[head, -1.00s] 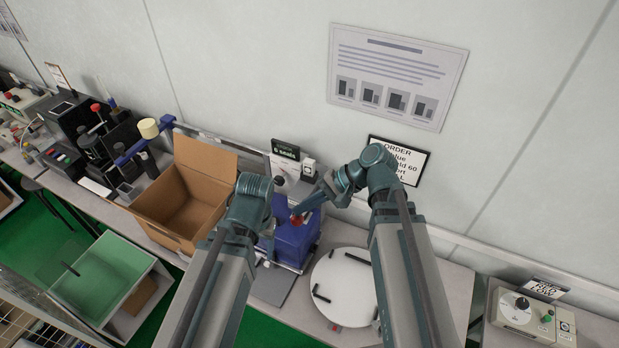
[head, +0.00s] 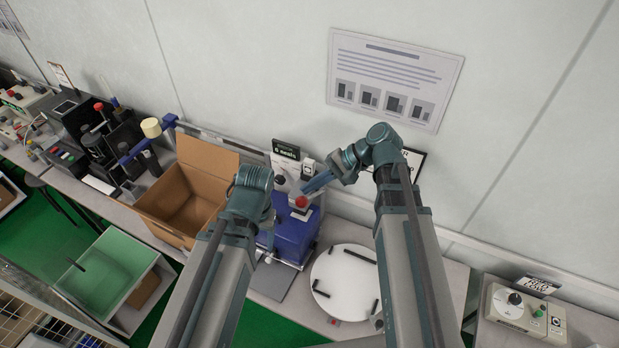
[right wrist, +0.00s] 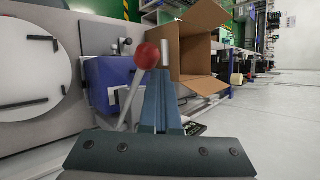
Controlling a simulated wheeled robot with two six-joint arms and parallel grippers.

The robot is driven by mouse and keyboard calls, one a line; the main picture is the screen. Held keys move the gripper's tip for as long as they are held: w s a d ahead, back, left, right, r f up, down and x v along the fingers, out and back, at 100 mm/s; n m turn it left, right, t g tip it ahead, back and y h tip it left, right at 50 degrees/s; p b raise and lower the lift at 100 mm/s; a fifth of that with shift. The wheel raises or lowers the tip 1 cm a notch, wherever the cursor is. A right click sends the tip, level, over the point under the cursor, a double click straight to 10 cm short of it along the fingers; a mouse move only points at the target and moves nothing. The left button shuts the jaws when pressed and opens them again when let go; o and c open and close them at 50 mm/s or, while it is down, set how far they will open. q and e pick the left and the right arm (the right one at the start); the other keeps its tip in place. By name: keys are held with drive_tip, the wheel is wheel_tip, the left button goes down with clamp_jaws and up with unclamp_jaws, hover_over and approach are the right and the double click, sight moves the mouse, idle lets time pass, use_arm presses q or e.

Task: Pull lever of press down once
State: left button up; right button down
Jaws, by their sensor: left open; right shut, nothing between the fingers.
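The press has a blue body (head: 290,240) on the bench in the middle of the head view, and it also shows in the right wrist view (right wrist: 108,82). Its lever (right wrist: 130,100) is a metal rod with a red ball knob (head: 301,202), standing raised and slightly tilted. My right gripper (head: 308,188) is shut and empty, right by the knob. In the right wrist view its fingers (right wrist: 160,95) are beside the rod and knob; I cannot tell whether they touch. My left gripper (head: 266,254) is open, mostly hidden by its own wrist, at the press's left side.
An open cardboard box (head: 188,190) stands left of the press. A round white plate (head: 345,275) with dark bars lies to the right. A small sign (head: 285,150) stands behind the press. A control box (head: 515,305) is at the far right.

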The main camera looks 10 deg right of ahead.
drive_tip(key=shift+w+d+r+p, duration=0.6)
drive_tip(key=shift+w+r+p, duration=0.2)
drive_tip(key=shift+w, duration=0.1)
drive_tip(key=shift+w+d+r+p, duration=0.55)
drive_tip(key=shift+w+r+p, duration=0.15)
drive_tip(key=shift+w+r, duration=0.15)
drive_tip(key=w+d+r+p, duration=0.2)
drive_tip(key=w+r+p, duration=0.1)
drive_tip(key=shift+w+d, duration=0.1)
drive_tip(key=shift+w, duration=0.05)
idle(0.5)
